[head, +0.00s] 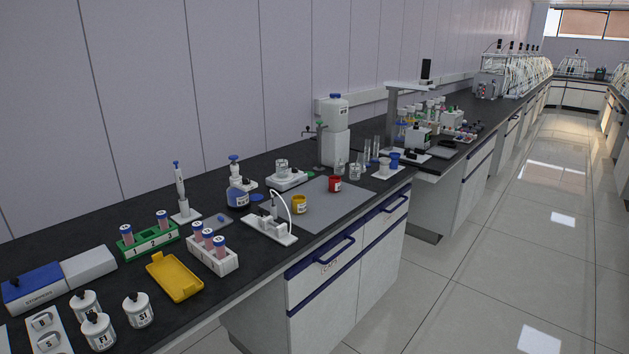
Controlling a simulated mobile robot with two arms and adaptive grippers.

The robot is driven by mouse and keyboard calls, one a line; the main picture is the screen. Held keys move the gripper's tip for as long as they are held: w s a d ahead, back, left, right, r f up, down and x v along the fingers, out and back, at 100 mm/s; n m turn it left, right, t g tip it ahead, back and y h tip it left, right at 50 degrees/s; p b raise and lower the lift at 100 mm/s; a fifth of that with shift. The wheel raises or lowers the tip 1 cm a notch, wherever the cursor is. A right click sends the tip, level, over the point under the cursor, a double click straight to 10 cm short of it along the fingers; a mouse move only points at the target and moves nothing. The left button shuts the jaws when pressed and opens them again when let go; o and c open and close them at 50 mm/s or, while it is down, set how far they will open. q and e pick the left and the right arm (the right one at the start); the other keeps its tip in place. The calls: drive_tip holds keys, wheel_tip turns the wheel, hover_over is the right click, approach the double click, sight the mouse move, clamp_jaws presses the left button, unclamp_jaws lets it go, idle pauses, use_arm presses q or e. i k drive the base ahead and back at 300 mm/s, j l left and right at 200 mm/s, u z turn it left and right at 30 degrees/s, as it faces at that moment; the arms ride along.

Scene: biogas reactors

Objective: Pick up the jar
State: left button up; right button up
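Several white jars with dark knobs or caps stand at the bench's near left end. One labelled jar (138,310) stands a little apart on the black bench top. Another jar (98,331) and a third jar (86,304) stand close beside it on the left. I cannot tell which of these is the task's jar. Neither of my grippers shows in the head view.
A yellow tray (174,277), a white tube rack (212,256) and a green numbered rack (148,240) crowd the near bench. A blue-capped bottle (237,195) and a white stand device (270,229) are farther along. The tiled floor (470,285) at right is clear.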

sight(334, 182)
drive_tip(key=i+l+u, duration=0.25)
drive_tip(key=i+l, duration=0.15)
drive_tip(key=i+l+u, duration=0.25)
drive_tip(key=l, duration=0.35)
drive_tip(key=i, duration=0.1)
